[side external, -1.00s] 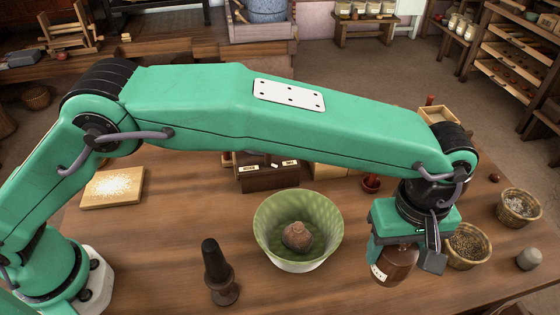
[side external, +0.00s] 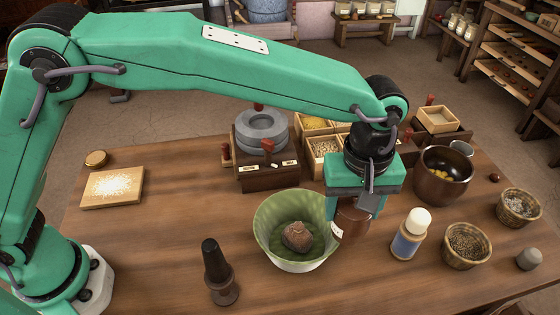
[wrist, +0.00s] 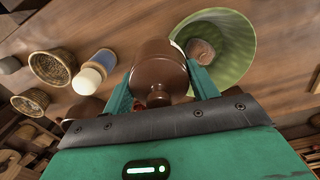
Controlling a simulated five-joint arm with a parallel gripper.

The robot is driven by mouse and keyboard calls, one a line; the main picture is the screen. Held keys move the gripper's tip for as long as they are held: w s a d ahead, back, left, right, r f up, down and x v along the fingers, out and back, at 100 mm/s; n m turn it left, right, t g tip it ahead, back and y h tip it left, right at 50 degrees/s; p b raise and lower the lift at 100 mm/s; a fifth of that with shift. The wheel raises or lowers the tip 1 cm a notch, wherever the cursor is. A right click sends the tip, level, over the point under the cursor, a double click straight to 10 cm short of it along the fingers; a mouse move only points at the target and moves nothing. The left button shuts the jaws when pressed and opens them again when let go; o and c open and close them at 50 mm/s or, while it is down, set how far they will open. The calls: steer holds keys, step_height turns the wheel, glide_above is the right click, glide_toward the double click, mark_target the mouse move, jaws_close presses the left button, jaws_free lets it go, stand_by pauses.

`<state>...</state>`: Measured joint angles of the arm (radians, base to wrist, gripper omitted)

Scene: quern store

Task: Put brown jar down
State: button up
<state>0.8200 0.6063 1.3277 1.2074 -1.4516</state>
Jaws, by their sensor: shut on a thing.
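The brown jar (side external: 350,222) is a glossy brown vessel with a pale label on its side. My gripper (side external: 362,198) is shut on it. In the wrist view the jar (wrist: 158,72) sits between the two green fingers (wrist: 160,92). In the side view it hangs just right of the green bowl's rim and partly overlaps it. I cannot tell whether the jar touches the table or the bowl.
The green bowl (side external: 268,220) holds a brown lumpy thing (side external: 297,237). A white-capped bottle (side external: 409,236), a basket of grains (side external: 466,246) and a dark brown pot (side external: 444,176) stand to the right. A dark pestle-like thing (side external: 219,272) stands front left. Clear table lies at left centre.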

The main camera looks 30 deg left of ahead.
steer(key=s+a+f+m, duration=0.1)
steer(key=s+a, duration=0.2)
steer(key=a, duration=1)
steer(key=s+a, duration=0.4)
steer(key=a, duration=0.9)
step_height(320, 180, down, 6)
steer(key=shift+a+f, duration=0.15)
steer(key=shift+f, duration=0.05)
steer(key=shift+w, duration=0.1)
steer(key=shift+f, duration=1.9)
steer(key=shift+f, duration=0.15)
steer(key=o, duration=1.2)
steer(key=shift+o, duration=0.2)
steer(key=shift+r, duration=0.2)
